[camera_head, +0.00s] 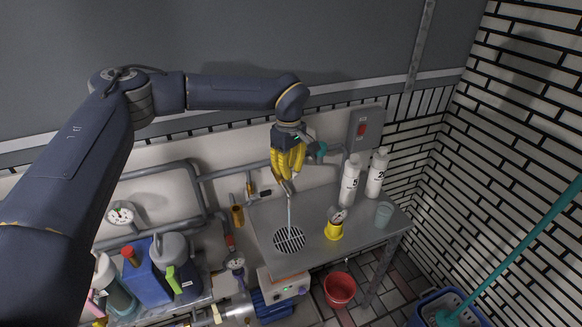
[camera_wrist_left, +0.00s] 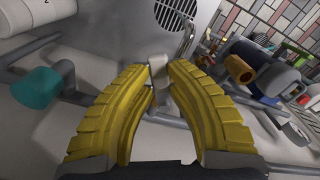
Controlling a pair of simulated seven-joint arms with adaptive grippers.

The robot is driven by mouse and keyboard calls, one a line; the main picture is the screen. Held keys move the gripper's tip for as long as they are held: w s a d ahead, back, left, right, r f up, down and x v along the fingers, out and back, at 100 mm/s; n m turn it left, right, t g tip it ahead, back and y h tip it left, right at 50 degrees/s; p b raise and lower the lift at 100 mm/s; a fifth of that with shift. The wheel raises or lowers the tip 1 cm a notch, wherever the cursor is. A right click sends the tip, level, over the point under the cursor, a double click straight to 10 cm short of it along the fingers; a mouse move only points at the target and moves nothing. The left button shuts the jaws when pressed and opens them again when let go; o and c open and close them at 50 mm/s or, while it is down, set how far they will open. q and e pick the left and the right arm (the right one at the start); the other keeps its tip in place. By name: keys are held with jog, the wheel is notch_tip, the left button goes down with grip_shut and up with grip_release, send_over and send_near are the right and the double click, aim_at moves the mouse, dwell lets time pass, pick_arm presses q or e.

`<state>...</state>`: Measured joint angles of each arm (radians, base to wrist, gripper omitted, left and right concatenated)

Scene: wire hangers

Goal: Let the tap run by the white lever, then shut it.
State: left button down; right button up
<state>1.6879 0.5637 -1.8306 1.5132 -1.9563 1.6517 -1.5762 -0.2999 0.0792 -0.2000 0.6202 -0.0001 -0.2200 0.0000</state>
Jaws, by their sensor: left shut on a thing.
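The white lever (camera_wrist_left: 158,76) sits between the fingertips of my left gripper (camera_wrist_left: 157,68) in the left wrist view. The yellow fingers are closed on it from both sides. In the head view my left gripper (camera_head: 287,176) hangs at the wall above the table and hides most of the tap. A thin pale stream (camera_head: 290,216) falls from under the gripper towards the round drain grate (camera_head: 289,239), so the tap looks to be running. The metal spout (camera_wrist_left: 187,40) shows just beyond the lever in the wrist view. My right gripper is not in view.
A teal knob (camera_head: 320,151) is right of my gripper. A red bucket (camera_head: 339,290) stands below.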

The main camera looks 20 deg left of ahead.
pick_arm(q)
jog(key=shift+s+a+f+m, duration=0.1)
jog(key=shift+s+a+m, duration=0.2)
jog(key=shift+m, duration=0.55)
jog(key=shift+s+a+m, duration=0.1)
jog(key=shift+s+m, duration=0.3)
jog(key=shift+m, duration=0.45)
jog(key=c, duration=1.3)
grip_release()
notch_tip(320, 180, up, 12)
jog(key=shift+r, duration=0.1)
